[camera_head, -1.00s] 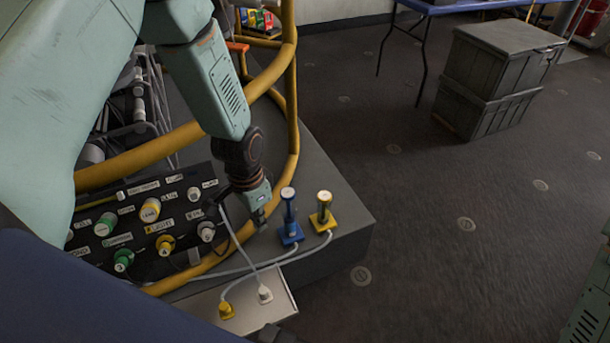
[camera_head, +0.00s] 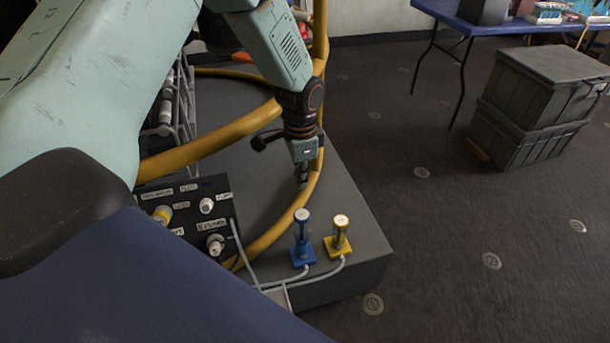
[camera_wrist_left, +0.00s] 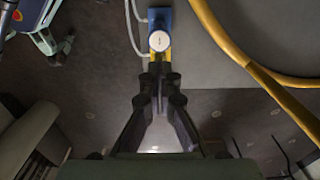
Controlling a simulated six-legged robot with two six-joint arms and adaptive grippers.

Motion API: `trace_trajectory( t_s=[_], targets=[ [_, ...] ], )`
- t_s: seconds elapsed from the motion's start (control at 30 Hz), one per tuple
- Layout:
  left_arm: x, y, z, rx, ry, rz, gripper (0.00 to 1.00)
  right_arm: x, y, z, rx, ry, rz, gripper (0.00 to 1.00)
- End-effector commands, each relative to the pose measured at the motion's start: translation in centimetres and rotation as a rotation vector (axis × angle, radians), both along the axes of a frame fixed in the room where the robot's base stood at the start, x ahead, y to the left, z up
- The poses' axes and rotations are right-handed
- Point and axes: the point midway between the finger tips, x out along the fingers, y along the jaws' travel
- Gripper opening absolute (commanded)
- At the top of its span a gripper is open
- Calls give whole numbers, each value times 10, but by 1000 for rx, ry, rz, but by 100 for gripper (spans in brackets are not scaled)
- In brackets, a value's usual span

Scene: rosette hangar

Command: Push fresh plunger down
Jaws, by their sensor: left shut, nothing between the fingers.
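Two small plungers stand upright on the grey platform's front corner. One has a blue base and a pale round top (camera_head: 302,236). The other is yellow with a pale top (camera_head: 340,235). I cannot tell which is the fresh one. My left gripper (camera_head: 302,182) is shut and empty, pointing down just beyond the blue plunger and apart from it in the head view. In the left wrist view, the blue plunger's white cap (camera_wrist_left: 159,41) shows just past the closed fingertips (camera_wrist_left: 160,72). Yellow parts show partly hidden behind the fingers. My right gripper is not in view.
A black panel (camera_head: 186,219) with labelled knobs stands left of the plungers. A yellow rail (camera_head: 292,222) curves around it close to the blue plunger. Pale hoses run from both bases. Grey crates (camera_head: 527,110) and a blue table (camera_head: 505,24) stand on open floor at right.

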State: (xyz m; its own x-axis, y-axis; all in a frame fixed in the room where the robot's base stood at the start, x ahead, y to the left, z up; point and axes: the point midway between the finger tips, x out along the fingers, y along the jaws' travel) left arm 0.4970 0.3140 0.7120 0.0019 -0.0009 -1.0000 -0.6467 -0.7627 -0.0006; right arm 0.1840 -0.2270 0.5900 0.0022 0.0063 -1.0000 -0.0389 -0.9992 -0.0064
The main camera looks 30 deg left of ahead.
Motion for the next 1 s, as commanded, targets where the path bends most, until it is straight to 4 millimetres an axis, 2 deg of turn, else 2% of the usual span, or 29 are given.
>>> trace_trajectory(
  t_s=[0.03, 0.2, 0.5, 0.7, 1.0],
  targets=[
    [-1, 0, -15, 1, 2, 0, 0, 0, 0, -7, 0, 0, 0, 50],
    [0, -1, -47, 1, 2, -1, 0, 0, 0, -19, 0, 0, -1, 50],
    [4, -2, -91, 1, 1, -3, 0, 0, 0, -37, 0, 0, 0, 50],
    [6, -3, -101, 1, -1, -5, 0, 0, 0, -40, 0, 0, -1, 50],
    [6, -2, -101, 1, -1, -4, 0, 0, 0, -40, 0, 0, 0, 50]
  ],
)
